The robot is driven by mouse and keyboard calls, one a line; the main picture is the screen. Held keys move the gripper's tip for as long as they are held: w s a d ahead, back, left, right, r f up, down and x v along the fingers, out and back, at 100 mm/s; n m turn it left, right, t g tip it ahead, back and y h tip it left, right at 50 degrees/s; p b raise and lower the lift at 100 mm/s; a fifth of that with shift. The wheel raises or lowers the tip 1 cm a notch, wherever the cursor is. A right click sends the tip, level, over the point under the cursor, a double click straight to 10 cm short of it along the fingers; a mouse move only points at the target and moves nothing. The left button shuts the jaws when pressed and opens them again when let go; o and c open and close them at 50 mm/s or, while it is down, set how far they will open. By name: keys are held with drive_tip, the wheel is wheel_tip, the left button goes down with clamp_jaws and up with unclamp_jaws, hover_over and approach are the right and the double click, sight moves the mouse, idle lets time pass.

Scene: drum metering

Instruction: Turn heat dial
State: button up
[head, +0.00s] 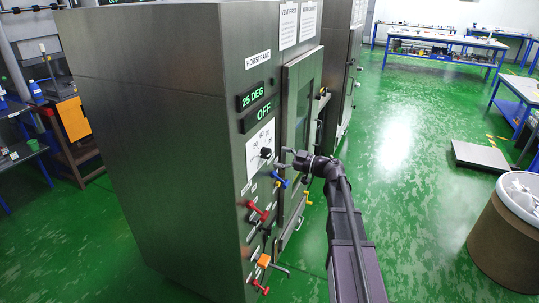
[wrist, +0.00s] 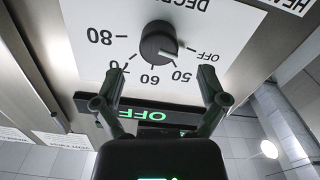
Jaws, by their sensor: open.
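The heat dial (wrist: 159,45) is a round black knob on a white scale plate (wrist: 90,15). The plate is marked OFF, 50, 60, 70 and 80, with part of the word DEGREES. The knob's pale mark lies between OFF and 50. In the head view the dial (head: 266,153) is a small black knob on the cabinet front. My gripper (wrist: 162,80) is open, its two fingers spread below the knob in the wrist view and apart from it. In the head view my gripper (head: 287,158) is just right of the dial.
The steel cabinet (head: 150,110) has displays reading 25 DEG (head: 252,96) and OFF (head: 263,112). Blue (head: 280,180), red (head: 258,211) and orange (head: 263,261) handles stick out below the dial. A door with a window (head: 302,100) stands to the right.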

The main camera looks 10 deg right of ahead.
sight(270, 154)
drive_tip(key=shift+x, duration=2.3)
